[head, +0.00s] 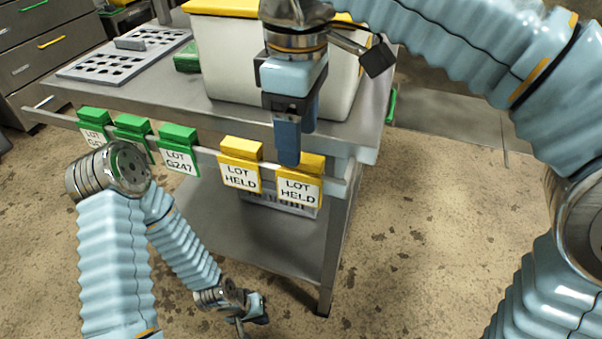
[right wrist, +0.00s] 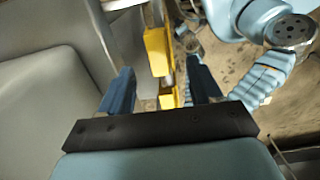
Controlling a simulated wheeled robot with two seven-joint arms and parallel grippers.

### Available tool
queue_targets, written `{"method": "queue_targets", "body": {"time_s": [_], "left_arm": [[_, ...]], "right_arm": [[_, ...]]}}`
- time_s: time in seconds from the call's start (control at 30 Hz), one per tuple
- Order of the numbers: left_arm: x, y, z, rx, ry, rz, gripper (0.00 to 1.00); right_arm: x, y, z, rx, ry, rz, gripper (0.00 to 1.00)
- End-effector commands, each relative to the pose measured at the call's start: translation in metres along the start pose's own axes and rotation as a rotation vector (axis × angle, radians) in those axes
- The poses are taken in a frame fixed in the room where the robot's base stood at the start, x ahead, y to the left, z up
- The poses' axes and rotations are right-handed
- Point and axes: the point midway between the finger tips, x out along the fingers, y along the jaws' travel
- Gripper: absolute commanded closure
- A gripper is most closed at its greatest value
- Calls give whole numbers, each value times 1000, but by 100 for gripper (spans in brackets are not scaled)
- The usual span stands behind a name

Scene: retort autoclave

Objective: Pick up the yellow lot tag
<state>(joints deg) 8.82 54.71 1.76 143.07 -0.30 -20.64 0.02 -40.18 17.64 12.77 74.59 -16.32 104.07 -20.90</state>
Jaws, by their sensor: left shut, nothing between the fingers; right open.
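Two yellow lot tags reading "LOT HELD" hang on the rail along the table's edge: a left one (head: 240,170) and a right one (head: 300,186). My right gripper (head: 288,158) points down, open, just above the right yellow tag, and its finger overlaps that tag's top left in the head view. In the right wrist view, the right tag (right wrist: 168,99) shows between the open fingers, partly hidden by the gripper body. The left tag (right wrist: 158,52) is beyond it. Contact cannot be told. My left gripper (head: 256,310) is low, shut and empty, away from the tags.
Several green tags (head: 178,150) hang farther left on the same rail (head: 205,150). A white bin with a yellow rim (head: 225,85) stands on the table close behind my right gripper. A perforated tray (head: 125,55) lies at the back left. Floor in front is open.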

Motion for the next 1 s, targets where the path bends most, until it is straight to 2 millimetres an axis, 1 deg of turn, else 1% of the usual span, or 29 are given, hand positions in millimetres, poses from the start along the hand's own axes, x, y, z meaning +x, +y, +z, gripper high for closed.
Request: {"method": "queue_targets", "body": {"time_s": [0.03,0.17,0.27,0.4,0.5,0.6,0.8,0.87,1.0], "left_arm": [[4,-2,0,0,1,0,100],[5,-2,0,-1,1,-1,100],[9,-4,0,-1,2,-1,100],[15,-6,0,-2,2,-2,100],[17,-7,0,-3,3,-2,100],[17,-8,0,-3,3,-2,100],[17,-7,0,-3,3,-2,100],[17,-7,0,-3,3,-2,100],[17,-7,0,-3,3,-2,100]], "right_arm": [[9,0,1,1,-1,0,36],[18,0,1,1,1,0,36],[28,0,2,1,0,-1,36],[52,-1,6,2,-1,-2,36],[64,-1,5,1,0,-2,36],[70,-1,5,1,1,-2,36],[69,-1,5,1,1,-1,36],[69,-1,5,1,1,-1,45],[69,-1,5,1,1,-1,67]]}}
